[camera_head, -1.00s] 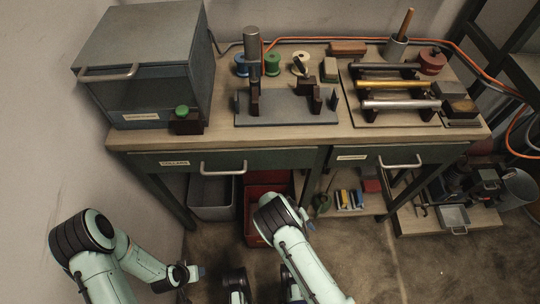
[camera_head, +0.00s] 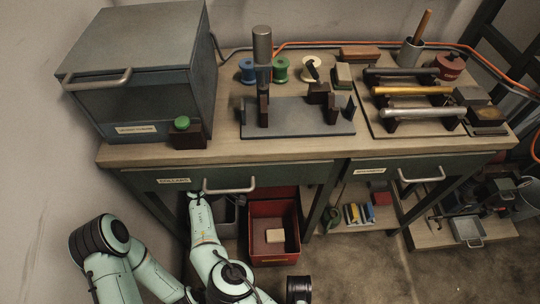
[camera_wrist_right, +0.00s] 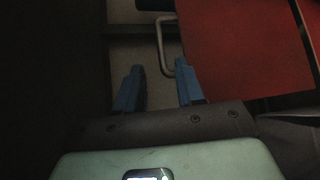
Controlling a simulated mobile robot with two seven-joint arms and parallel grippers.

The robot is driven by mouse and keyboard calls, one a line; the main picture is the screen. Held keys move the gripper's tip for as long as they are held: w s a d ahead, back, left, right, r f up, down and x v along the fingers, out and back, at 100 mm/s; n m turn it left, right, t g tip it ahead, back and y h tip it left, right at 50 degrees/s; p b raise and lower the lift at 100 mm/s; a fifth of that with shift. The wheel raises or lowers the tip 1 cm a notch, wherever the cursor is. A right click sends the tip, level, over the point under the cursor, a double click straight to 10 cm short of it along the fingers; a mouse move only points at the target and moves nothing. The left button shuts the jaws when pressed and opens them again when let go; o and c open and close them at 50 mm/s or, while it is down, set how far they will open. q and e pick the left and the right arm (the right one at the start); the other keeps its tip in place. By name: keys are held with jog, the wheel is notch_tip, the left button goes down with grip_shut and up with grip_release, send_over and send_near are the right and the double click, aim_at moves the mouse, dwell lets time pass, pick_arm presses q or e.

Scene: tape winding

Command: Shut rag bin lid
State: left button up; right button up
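A red bin (camera_head: 258,252), which looks like the rag bin, stands on the floor under the bench. Its top is open and a pale block (camera_head: 275,235) shows inside. I cannot make out its lid clearly. In the right wrist view my right gripper (camera_wrist_right: 160,88) is open and empty, its blue fingers apart. A broad red surface (camera_wrist_right: 245,45), probably part of the bin, lies right of the fingers; contact is not visible. My left gripper is not in view.
The bench drawer front (camera_head: 285,178) and its handle (camera_head: 229,187) overhang the bin. A grey bin (camera_head: 228,222) stands left of the red one. A low shelf (camera_head: 345,220) with small items is to the right. Open floor (camera_head: 365,275) lies in front.

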jog(key=b+x, duration=0.2)
jog(key=x, duration=0.6)
jog(key=shift+w+d+f, duration=0.15)
jog(key=shift+w+d, duration=0.2)
jog(key=shift+d, duration=0.1)
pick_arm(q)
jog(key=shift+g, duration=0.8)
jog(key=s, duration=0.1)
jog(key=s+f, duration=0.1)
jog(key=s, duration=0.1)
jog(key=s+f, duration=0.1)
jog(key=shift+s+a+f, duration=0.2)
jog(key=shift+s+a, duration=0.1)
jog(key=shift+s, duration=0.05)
pick_arm(e)
grip_shut()
